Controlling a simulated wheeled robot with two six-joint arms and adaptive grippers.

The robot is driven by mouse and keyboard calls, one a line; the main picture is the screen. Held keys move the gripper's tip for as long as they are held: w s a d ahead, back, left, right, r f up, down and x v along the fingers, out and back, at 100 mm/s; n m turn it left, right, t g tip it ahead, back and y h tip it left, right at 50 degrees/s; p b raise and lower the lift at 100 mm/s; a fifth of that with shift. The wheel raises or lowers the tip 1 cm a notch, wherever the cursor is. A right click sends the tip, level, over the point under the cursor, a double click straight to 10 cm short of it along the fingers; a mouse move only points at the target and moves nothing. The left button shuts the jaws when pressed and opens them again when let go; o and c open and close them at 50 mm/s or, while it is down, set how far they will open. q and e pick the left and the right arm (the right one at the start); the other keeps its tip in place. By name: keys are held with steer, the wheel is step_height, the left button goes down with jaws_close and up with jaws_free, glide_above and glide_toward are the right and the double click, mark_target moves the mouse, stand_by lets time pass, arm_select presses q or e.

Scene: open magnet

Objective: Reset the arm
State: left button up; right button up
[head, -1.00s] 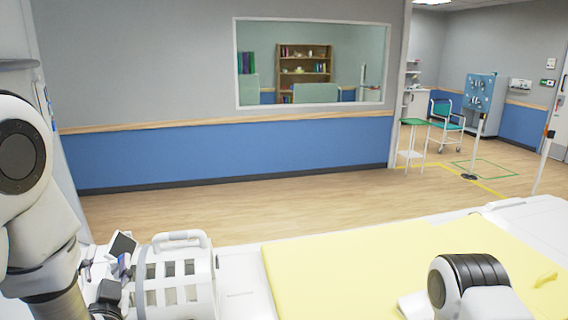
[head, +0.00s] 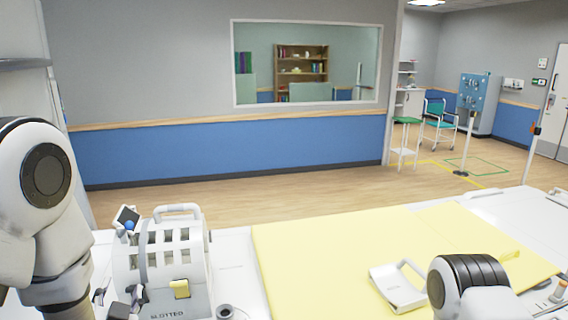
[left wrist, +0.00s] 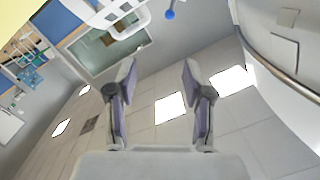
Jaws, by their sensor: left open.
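My left gripper (head: 117,297) is low at the left of the head view, in front of the white slotted housing. Its two fingers stand apart with nothing between them. In the left wrist view the open fingers (left wrist: 158,80) point up, with ceiling panels and the wall window behind them. My left arm comes down along the left edge of the head view. A part of my right arm shows at the lower right; its gripper is out of frame.
The white slotted housing (head: 150,250) has a handle on top and a yellow piece (head: 180,289) at its front. A yellow mat (head: 330,260) covers the middle of the white table. A white handled device (head: 398,290) lies on it beside my right arm.

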arm_select(q)
steer(key=s+d+f+g+h, duration=0.1)
steer(key=s+f+g, duration=0.2)
steer(key=f, duration=0.5)
steer(key=s+d+f+n+g+h, duration=0.1)
steer(key=s+f+g+h, duration=0.2)
steer(key=f, duration=0.5)
steer(key=s+d+f+g, duration=0.15)
steer(key=s+f, duration=0.25)
steer(key=f, duration=0.4)
steer(key=s+d+f+n+g+h, duration=0.1)
steer(key=s+f+g, duration=0.4)
steer(key=s, duration=0.4)
steer(key=s+d+f+n+g+h, duration=0.15)
steer(key=s+f+g, duration=0.25)
steer(key=s+f, duration=0.45)
step_height(320, 180, down, 10)
steer(key=b, duration=1.2)
steer(key=shift+m+y, duration=0.35)
steer(key=shift+y, duration=0.1)
